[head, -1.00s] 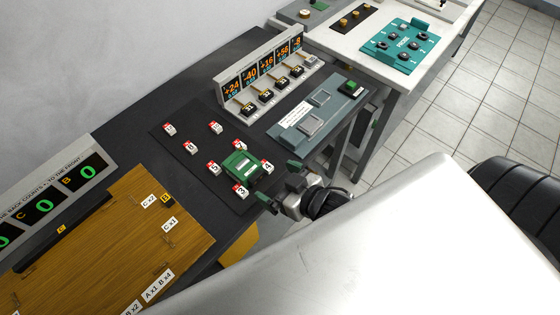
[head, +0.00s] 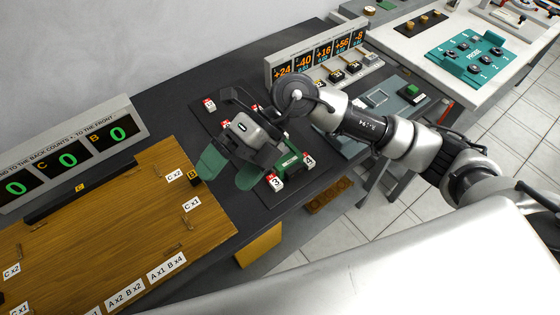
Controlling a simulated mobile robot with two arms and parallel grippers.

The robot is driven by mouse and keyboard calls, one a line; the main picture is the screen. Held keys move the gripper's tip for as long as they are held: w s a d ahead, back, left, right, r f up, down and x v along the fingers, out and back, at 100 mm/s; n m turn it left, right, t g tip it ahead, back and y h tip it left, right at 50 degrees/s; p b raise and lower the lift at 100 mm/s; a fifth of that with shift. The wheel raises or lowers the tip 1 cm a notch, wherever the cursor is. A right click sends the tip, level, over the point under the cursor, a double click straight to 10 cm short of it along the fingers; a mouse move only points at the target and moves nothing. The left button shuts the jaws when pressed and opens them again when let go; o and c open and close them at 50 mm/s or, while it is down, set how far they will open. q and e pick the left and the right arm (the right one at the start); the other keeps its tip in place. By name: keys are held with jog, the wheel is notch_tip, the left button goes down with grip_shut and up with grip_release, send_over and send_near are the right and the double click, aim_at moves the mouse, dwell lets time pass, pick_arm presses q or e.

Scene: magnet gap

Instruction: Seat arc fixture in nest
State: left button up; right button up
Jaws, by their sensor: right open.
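My right gripper (head: 230,172) is over the black mat on the dark bench, its two green fingers spread apart with nothing seen between them. A green block (head: 288,166) stands on the mat, just right of the gripper and mostly hidden behind it. Small red-and-white numbered markers, including 3 (head: 275,182) and 4 (head: 308,160), stand around the block. A grey unit (head: 408,95) with a square plate and a green button lies to the right, partly behind my right arm. I cannot tell which piece is the arc fixture or which is the nest. My left gripper is not in view.
A display box (head: 315,60) with orange numbers stands behind the mat. A wooden board (head: 120,225) with labels and a counter panel (head: 70,165) lie at left. A white table (head: 425,60) with a teal probe panel (head: 478,55) is at the upper right.

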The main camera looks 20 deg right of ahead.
jog(key=w+d+f+t+h+b, duration=0.2)
jog(key=w+d+t+h, duration=0.3)
jog(key=w+d+h, duration=0.6)
jog(key=f, duration=0.3)
jog(key=s+f, duration=0.1)
jog(key=f, duration=0.1)
jog(key=shift+d, duration=0.4)
notch_tip(320, 180, down, 5)
jog(key=shift+s+d+f+p, duration=0.1)
jog(key=shift+s+d+p, duration=0.05)
jog(key=shift+p, duration=0.35)
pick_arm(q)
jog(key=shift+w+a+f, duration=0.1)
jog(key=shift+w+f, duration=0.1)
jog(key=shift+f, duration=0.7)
pick_arm(e)
jog(key=c, duration=1.2)
jog(key=shift+c, duration=1)
jog(key=shift+r, duration=0.2)
